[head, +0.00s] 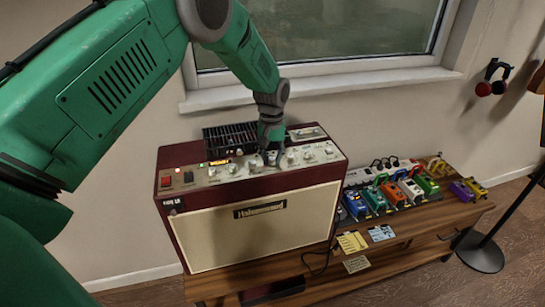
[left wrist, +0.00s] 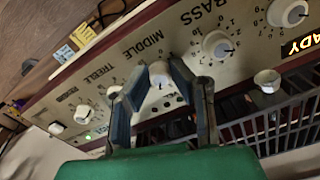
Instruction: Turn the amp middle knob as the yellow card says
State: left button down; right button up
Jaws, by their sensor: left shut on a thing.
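The amp (head: 262,214) is a dark red box with a cream front, standing on a wooden bench, its knob panel on the upper front. My left gripper (head: 271,157) comes down onto the panel. In the left wrist view its two fingers (left wrist: 159,76) are closed around the white middle knob (left wrist: 159,72), below the label MIDDLE. The knob's pointer is hard to make out between the fingers. The yellow card (head: 351,242) lies on the bench right of the amp; it also shows in the left wrist view (left wrist: 64,53). Its writing is too small to read. My right gripper is out of view.
The bass knob (left wrist: 217,44) and treble knob (left wrist: 114,93) sit on either side, close to the fingers. A black grille (head: 229,137) is behind the panel. A blue card (head: 381,232) and several coloured pedals (head: 411,189) are on the bench (head: 440,214) at right.

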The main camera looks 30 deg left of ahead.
pick_arm(q)
jog(key=m, duration=0.4)
jog(key=shift+w+r+m, duration=0.15)
jog(key=shift+w+m, duration=0.05)
jog(key=shift+m, duration=0.1)
jog(key=m, duration=0.3)
jog(key=shift+m, duration=0.4)
jog(key=m, duration=0.4)
jog(key=shift+a, duration=0.1)
jog(key=m, duration=0.4)
jog(key=shift+m, duration=0.5)
jog(key=c, duration=1.5)
grip_release()
jog(key=shift+o, duration=0.3)
jog(key=shift+w+f, duration=0.1)
jog(key=shift+f, duration=0.1)
